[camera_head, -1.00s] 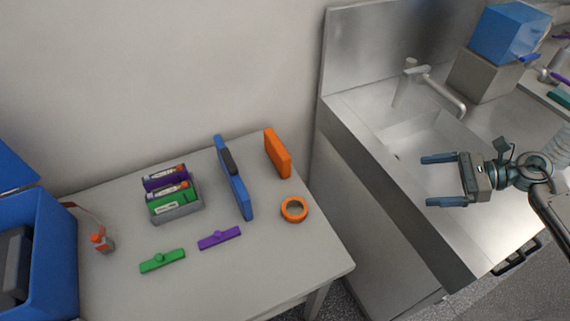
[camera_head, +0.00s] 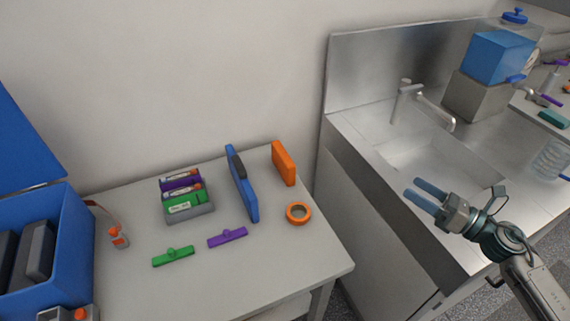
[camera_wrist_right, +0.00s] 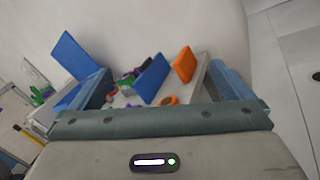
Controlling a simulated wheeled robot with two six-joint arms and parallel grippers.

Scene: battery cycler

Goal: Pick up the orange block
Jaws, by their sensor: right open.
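The orange block (camera_head: 284,163) stands upright on the table near its back right corner, to the right of a blue upright panel. It also shows in the right wrist view (camera_wrist_right: 184,65), beyond the gripper. My right gripper (camera_head: 422,194) is open and empty over the sink counter, well to the right of the block. Its two blue fingers point left toward the table. In the right wrist view the fingers (camera_wrist_right: 170,95) stand at the left and right with the table between them. My left gripper is in neither view.
An orange tape ring (camera_head: 299,213) lies just in front of the block. The blue panel (camera_head: 242,184) stands close on its left. Purple (camera_head: 228,237) and green (camera_head: 173,256) handled pieces lie nearer the front. The sink faucet (camera_head: 425,104) rises behind my right gripper.

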